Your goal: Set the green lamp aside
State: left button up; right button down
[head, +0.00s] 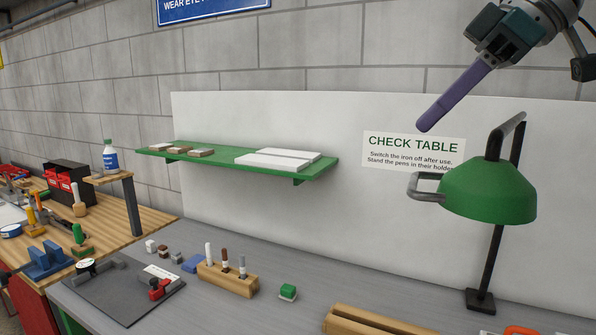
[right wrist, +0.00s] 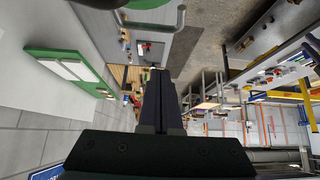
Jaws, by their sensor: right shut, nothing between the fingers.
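The green lamp (head: 490,195) stands upright at the right of the head view. It has a dome shade, a grey loop handle (head: 413,185) on its left side, a black post and a small black base (head: 480,301) on the grey table. My right gripper (head: 424,126) reaches down from the top right, its purple fingers shut and empty. In the picture its tips are above the loop handle, apart from it. In the right wrist view the shut fingers (right wrist: 158,80) point up the middle, and the grey handle (right wrist: 150,24) shows near the top edge. My left gripper is out of view.
The grey table (head: 320,290) carries a wooden pen block (head: 228,279), a small green block (head: 288,292) and a wooden holder (head: 370,322) in front. A white back panel with a sign (head: 413,152) and a green shelf (head: 315,172) stand behind. A wooden bench (head: 150,222) is at left.

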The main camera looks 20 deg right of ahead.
aim_at(410, 185)
jog(key=shift+f, duration=0.1)
jog(key=f+p, duration=0.2)
jog(key=w+a+f+p, duration=0.1)
jog(key=f+p, duration=0.4)
jog(key=p, duration=0.1)
jog(key=shift+w+a+f, duration=0.3)
jog(key=shift+w+f, duration=0.05)
jog(key=shift+f, duration=0.05)
